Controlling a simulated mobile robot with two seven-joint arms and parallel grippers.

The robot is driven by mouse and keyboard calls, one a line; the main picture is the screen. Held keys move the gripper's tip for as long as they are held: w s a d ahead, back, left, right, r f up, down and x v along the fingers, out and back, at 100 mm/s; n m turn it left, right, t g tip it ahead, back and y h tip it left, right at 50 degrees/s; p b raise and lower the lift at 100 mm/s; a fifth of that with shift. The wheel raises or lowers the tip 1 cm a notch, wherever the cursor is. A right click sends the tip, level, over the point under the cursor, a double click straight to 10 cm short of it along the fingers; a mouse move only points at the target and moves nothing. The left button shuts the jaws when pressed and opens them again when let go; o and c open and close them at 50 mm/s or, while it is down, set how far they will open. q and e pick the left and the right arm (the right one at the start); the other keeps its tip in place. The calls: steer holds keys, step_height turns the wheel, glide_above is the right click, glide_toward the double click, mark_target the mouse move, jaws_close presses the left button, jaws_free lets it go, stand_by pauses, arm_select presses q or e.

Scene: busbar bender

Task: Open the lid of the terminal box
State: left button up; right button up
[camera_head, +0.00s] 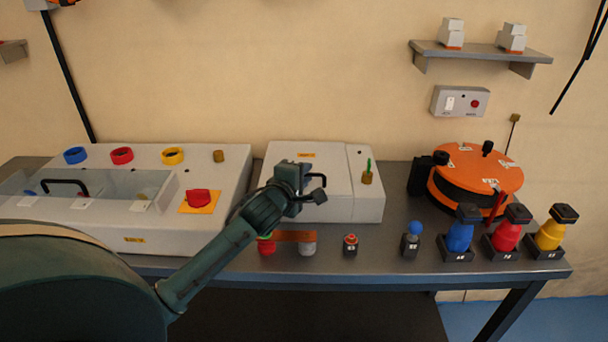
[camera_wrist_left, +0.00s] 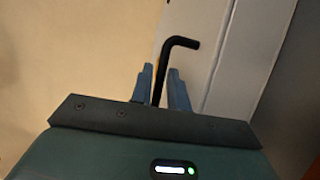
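The terminal box appears to be the white box (camera_head: 345,210) in the middle of the bench. Its broad white lid (camera_head: 300,160) lies flat and looks closed, with a narrower panel on its right. My left gripper (camera_head: 312,189) is over the front of the lid, at a black handle (camera_head: 321,181). In the left wrist view the bent black handle (camera_wrist_left: 182,42) runs down between the fingers of my left gripper (camera_wrist_left: 163,82). The fingers sit close on both its sides and look shut on it. My arm hides part of the box front. My right gripper does not show.
A larger white machine (camera_head: 225,170) with a clear cover stands at left. An orange drum (camera_head: 475,165) and blue, red and yellow bottles stand at right. A copper-coloured bar (camera_head: 293,236) and small pieces lie along the front edge. A shelf (camera_head: 480,52) hangs above.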

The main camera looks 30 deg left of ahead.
arm_select(q)
steer(key=shift+c, duration=0.4)
jaws_close()
steer(key=shift+r, duration=0.1)
